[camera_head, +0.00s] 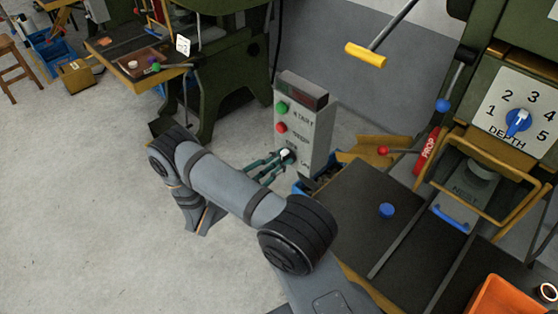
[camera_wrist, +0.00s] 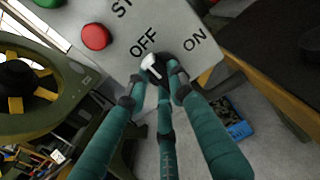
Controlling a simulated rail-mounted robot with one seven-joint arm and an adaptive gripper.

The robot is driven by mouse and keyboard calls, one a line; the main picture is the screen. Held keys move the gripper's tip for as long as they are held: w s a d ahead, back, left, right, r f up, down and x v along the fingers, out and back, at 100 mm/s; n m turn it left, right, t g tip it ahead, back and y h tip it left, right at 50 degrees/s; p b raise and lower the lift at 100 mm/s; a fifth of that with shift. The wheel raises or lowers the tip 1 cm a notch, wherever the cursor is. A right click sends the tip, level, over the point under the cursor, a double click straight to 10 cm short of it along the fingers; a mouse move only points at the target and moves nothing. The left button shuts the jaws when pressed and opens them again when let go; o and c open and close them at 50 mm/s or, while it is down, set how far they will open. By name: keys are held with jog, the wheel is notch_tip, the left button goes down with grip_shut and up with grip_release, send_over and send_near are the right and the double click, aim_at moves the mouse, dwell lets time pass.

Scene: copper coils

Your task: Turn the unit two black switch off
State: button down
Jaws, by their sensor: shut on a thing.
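A grey control box (camera_head: 316,130) stands in the middle of the head view. Its black switch (camera_head: 287,155) with a white pointer is low on the front face. In the wrist view the black switch (camera_wrist: 158,70) sits below the OFF and ON labels, and its white pointer lies on the OFF side. My gripper (camera_head: 276,165) has teal fingers with dark tips. In the wrist view the tips of my gripper (camera_wrist: 158,82) are closed around the switch and partly hide it. I cannot read a unit number on the box.
A green button (camera_head: 282,107) and a red button (camera_head: 281,128) sit above the switch. A dark bench (camera_head: 345,215) with a blue knob (camera_head: 387,210) is to the right. A PROP lever (camera_head: 427,150) and a depth dial (camera_head: 518,121) stand further right.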

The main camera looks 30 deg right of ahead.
jog(key=shift+f, duration=0.15)
dwell(0.3)
jog(key=c, duration=1.5)
grip_release()
jog(key=shift+a, duration=0.1)
jog(key=v, duration=1.1)
jog(key=shift+s+a, duration=0.15)
jog(key=shift+a, duration=0.25)
jog(key=x, duration=1.2)
